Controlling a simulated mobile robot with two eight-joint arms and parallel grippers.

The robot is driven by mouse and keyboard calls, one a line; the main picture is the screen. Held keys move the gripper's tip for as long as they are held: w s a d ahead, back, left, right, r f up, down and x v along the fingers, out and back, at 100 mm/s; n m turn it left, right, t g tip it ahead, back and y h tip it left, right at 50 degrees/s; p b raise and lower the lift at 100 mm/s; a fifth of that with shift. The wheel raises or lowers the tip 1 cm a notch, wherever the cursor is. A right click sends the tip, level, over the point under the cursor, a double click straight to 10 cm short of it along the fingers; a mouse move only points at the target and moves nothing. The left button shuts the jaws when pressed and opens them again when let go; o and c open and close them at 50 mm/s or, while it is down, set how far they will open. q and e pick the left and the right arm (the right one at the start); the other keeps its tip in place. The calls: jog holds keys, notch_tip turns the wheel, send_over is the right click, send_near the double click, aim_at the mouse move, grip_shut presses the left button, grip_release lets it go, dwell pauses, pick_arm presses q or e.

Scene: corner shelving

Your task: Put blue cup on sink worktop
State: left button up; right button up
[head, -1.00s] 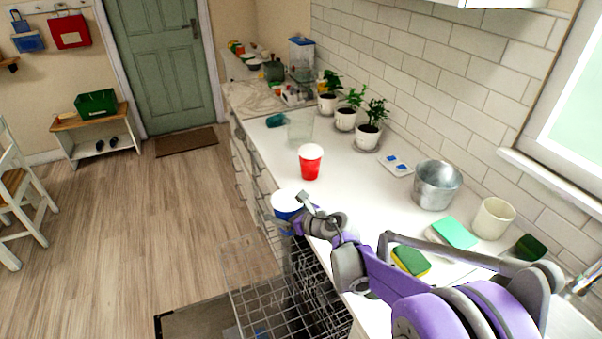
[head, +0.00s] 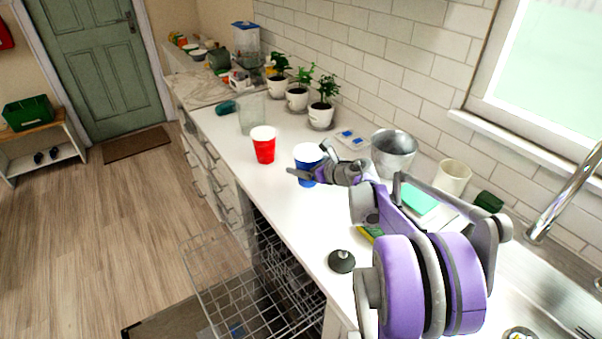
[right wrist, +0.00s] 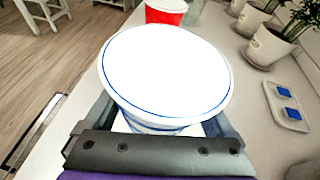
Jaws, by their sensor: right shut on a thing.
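The blue cup (head: 308,158) has a white top and is upright at the worktop (head: 278,205), just right of the red cup. My right gripper (head: 318,177) is shut on the blue cup. In the right wrist view the blue cup (right wrist: 165,75) fills the middle between the fingers, its white top facing the camera. Whether its base touches the worktop is hidden. My left gripper is not in view.
A red cup (head: 263,145) stands close by on the left. A metal pot (head: 393,152), a cream cup (head: 452,177) and a teal sponge (head: 418,199) are to the right. A dark stopper (head: 341,261) lies near the front edge. An open dishwasher rack (head: 255,290) is below.

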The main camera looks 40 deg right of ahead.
jog(key=shift+f, duration=1.75)
jog(key=shift+a+f, duration=0.1)
jog(key=shift+f+b, duration=0.15)
jog(key=shift+b, duration=0.15)
jog(key=o, duration=1.1)
jog(key=shift+o, duration=0.2)
jog(key=shift+r, duration=0.2)
